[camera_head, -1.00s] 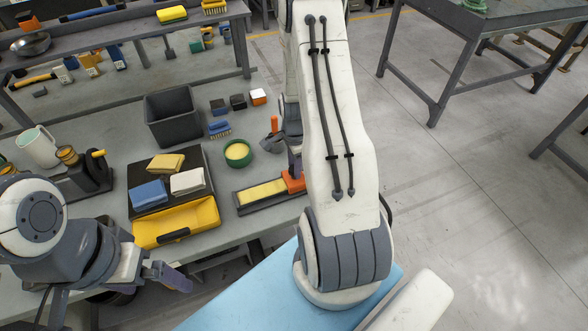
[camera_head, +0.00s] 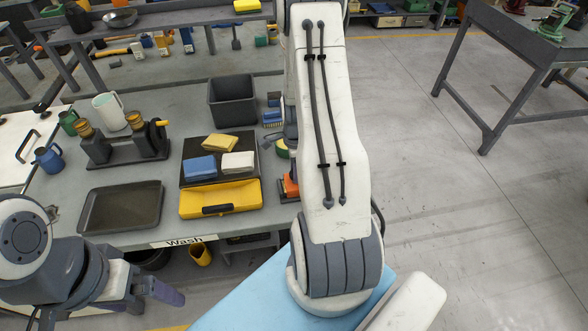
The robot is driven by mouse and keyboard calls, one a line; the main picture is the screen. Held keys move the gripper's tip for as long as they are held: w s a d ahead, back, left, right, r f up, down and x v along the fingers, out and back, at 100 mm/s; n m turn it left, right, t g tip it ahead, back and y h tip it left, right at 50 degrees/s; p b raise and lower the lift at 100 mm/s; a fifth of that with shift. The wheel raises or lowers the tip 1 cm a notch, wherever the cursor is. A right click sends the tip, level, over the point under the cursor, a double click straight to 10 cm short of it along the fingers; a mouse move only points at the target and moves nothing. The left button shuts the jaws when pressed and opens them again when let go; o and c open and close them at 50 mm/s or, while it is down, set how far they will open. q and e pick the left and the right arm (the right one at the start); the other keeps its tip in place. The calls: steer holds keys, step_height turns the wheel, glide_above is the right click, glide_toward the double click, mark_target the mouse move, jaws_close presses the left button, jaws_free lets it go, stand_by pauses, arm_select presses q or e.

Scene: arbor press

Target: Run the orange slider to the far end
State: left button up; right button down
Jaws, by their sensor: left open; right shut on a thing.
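The orange slider (camera_head: 289,186) shows as a small orange block on its dark track, at the left edge of my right arm. Most of the track is hidden behind that arm. My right gripper (camera_head: 292,165) is largely hidden by its own arm. It reaches down to the slider and is shut on it, though the contact itself is not clear. My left gripper (camera_head: 163,290) has purple fingers. It is open and empty at the lower left, in front of the table edge and apart from the slider.
An empty dark tray (camera_head: 97,209), a black bin (camera_head: 233,98), a dark fixture (camera_head: 140,146) and mugs stand on the table. Open floor lies right.

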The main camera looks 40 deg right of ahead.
steer(key=shift+c, duration=1.8)
jaws_free()
steer(key=shift+r, duration=0.15)
step_height(320, 180, up, 10)
steer(key=b, duration=0.2)
steer(key=shift+r, duration=0.15)
